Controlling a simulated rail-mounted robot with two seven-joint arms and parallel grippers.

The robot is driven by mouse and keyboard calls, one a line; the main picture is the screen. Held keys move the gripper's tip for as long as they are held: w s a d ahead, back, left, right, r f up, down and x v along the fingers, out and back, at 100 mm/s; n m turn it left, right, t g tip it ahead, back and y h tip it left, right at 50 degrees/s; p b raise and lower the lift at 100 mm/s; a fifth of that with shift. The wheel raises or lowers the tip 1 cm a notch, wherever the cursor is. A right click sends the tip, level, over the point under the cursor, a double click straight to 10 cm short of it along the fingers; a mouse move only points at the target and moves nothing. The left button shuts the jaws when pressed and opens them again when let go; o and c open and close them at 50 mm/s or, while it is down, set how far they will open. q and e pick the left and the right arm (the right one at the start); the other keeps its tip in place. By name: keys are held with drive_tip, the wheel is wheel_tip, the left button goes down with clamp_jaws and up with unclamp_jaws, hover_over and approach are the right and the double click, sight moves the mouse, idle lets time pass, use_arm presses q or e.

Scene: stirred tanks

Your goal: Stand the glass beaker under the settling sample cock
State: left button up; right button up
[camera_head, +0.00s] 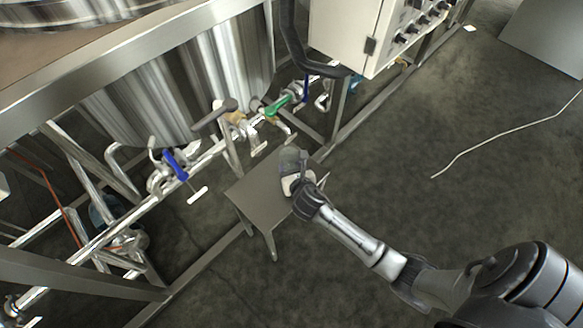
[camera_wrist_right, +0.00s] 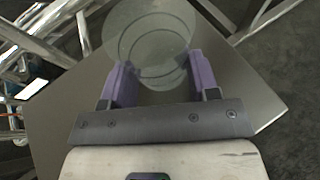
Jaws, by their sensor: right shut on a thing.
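The clear glass beaker (camera_head: 291,158) is at the right part of a small grey stand (camera_head: 254,193). My right gripper (camera_head: 297,178) is shut on it. In the right wrist view the beaker (camera_wrist_right: 150,32) sits between the two purple fingers (camera_wrist_right: 152,85), above the stand's plate (camera_wrist_right: 235,85). Whether its base touches the plate I cannot tell. A green-handled valve (camera_head: 277,106) is on the pipe behind the stand, and a blue-handled valve (camera_head: 175,164) is to its left. No label shows which is the settling sample cock. My left gripper is out of view.
A steel tank (camera_head: 190,75) stands behind the pipework. A frame rail (camera_head: 190,285) runs along the floor by the stand. A control box (camera_head: 345,30) hangs at the top. A thin white line (camera_head: 500,142) crosses the mostly open floor at right.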

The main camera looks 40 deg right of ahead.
drive_tip(key=o, duration=0.7)
drive_tip(key=shift+f, duration=0.1)
drive_tip(key=o, duration=0.3)
drive_tip(key=shift+o, duration=0.2)
